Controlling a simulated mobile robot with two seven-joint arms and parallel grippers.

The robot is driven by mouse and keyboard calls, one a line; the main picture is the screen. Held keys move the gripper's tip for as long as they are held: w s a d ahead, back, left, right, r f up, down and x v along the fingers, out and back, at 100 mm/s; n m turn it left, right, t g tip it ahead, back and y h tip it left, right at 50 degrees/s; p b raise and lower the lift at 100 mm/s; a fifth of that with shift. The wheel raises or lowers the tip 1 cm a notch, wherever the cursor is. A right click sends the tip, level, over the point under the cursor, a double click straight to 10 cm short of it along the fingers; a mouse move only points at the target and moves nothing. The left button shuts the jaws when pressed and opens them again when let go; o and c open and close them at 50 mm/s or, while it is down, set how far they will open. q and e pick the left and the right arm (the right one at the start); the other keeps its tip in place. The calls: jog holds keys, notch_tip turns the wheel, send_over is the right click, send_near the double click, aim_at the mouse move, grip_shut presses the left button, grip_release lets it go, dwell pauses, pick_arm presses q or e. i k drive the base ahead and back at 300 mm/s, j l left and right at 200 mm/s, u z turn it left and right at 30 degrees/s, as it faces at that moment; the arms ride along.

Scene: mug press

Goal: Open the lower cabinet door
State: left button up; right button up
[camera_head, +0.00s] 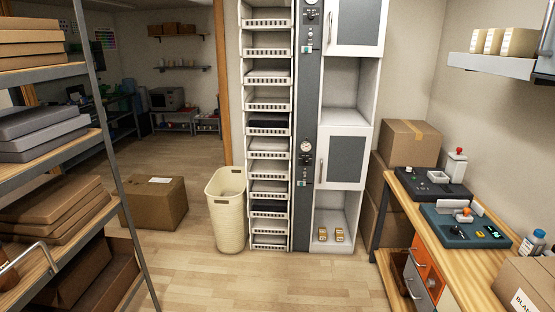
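The tall cabinet has a lower door (346,158) with a grey panel in a white frame, at the middle right of the head view. It looks shut. Its upright bar handle (321,171) is on the door's left side. An upper door (356,24) of the same style also looks shut. Between the doors is an empty open compartment (340,88). Below the lower door is an open compartment (350,212) with two small yellowish items (331,235) on its floor. Neither of my grippers shows in the view.
A tray rack (269,150) and a cream bin (226,210) stand left of the cabinet. Stacked cartons (409,142) and a workbench (440,262) with devices are at right. A shelf rack (60,150) is at left. The floor (265,290) before the cabinet is clear.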

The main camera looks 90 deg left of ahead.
aim_at(342, 157)
jog(key=u, duration=2.5)
jog(key=i+j+u, duration=0.1)
jog(key=i, duration=0.45)
jog(key=i+j+u, duration=0.15)
jog(key=i, duration=0.4)
